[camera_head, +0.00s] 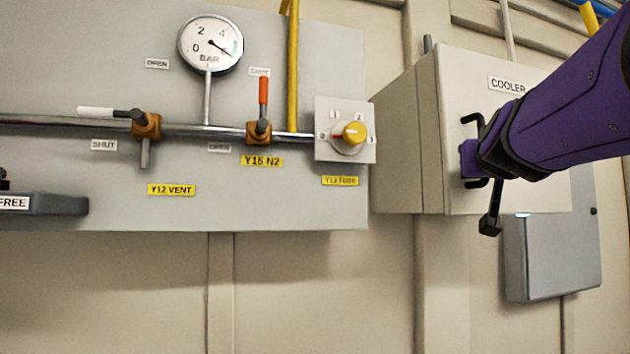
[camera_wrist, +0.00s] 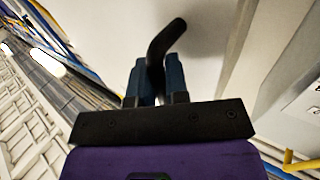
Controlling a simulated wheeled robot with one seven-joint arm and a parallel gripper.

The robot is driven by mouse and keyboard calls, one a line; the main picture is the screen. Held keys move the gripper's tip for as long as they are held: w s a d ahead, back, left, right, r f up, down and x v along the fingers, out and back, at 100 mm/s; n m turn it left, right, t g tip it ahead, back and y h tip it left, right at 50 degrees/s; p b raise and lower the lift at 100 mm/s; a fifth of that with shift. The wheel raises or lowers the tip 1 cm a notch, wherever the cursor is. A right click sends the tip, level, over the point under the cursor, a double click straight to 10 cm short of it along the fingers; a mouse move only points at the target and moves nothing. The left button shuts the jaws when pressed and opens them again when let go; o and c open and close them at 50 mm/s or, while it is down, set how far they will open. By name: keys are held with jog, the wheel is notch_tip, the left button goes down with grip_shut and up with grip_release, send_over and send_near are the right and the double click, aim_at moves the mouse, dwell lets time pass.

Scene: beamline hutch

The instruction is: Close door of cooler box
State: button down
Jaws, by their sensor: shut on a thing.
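The cooler box (camera_head: 398,150) is a beige cabinet on the wall at the right of the head view. Its door (camera_head: 462,75) carries a COOLER label (camera_head: 507,85) and lies flush or nearly flush with the body; I cannot tell whether a small gap is left. A black bar handle (camera_head: 475,119) stands on the door, and it also shows in the wrist view (camera_wrist: 168,37). My gripper (camera_wrist: 153,78) is shut on this handle, with its two blue fingers on either side of the bar. In the head view my purple wrist hides the fingers and the handle's middle.
Left of the cooler box is a grey panel (camera_head: 290,200) with a pressure gauge (camera_head: 210,44), two valve levers and a yellow selector knob (camera_head: 354,133). A grey wall box (camera_head: 552,258) hangs below right of the cooler box. The wall below the panel is clear.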

jog(key=shift+a+r, duration=0.1)
jog(key=shift+a, duration=0.15)
